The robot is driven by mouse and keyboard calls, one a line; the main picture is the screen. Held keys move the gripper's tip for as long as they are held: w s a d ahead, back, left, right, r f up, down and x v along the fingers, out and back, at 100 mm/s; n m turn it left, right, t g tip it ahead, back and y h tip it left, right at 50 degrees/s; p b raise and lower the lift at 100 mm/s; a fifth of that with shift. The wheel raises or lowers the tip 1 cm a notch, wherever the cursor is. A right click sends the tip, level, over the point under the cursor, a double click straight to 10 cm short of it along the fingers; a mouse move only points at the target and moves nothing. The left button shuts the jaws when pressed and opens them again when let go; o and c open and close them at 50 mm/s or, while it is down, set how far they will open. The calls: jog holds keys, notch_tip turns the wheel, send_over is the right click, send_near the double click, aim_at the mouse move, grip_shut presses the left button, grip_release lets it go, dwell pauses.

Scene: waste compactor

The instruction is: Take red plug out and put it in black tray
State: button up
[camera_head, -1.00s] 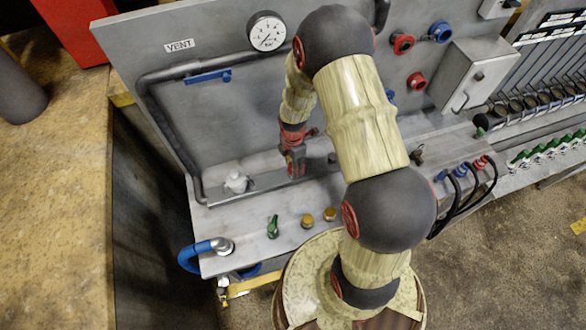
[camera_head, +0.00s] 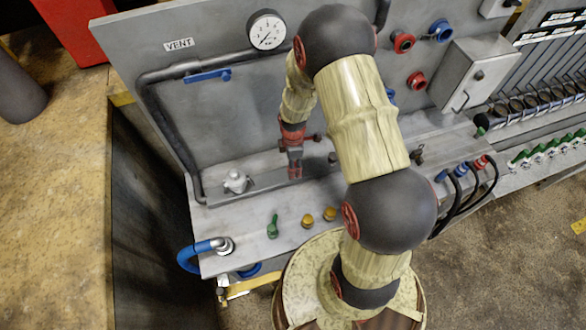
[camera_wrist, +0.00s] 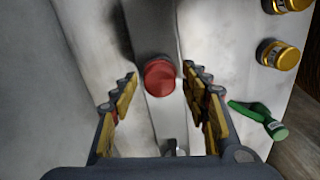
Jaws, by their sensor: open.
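The red plug (camera_wrist: 160,77) shows in the wrist view as a round red cap on the metal ledge. It stands between the two fingers of my gripper (camera_wrist: 162,84), which is open with a gap on each side of the plug. In the head view my gripper (camera_head: 294,170) points down over the ledge behind the worktop, and the plug cannot be told apart from it there. I cannot make out a black tray in either view.
A white-grey fitting (camera_head: 236,182) stands left of my gripper. A green valve handle (camera_head: 272,227) and two yellow knobs (camera_head: 307,220) are in front. The upright panel (camera_head: 222,120) is close behind. Hoses with coloured connectors (camera_head: 462,170) lie to the right.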

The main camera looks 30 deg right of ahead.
jog(key=m, duration=0.3)
jog(key=shift+m, duration=0.4)
jog(key=m, duration=0.4)
jog(key=shift+m+b, duration=0.3)
jog(key=shift+b, duration=0.05)
jog(key=m, duration=0.3)
jog(key=shift+m, duration=0.3)
jog(key=m, duration=0.4)
jog(key=shift+m, duration=0.3)
jog(key=c, duration=0.3)
jog(key=c, duration=0.8)
grip_shut()
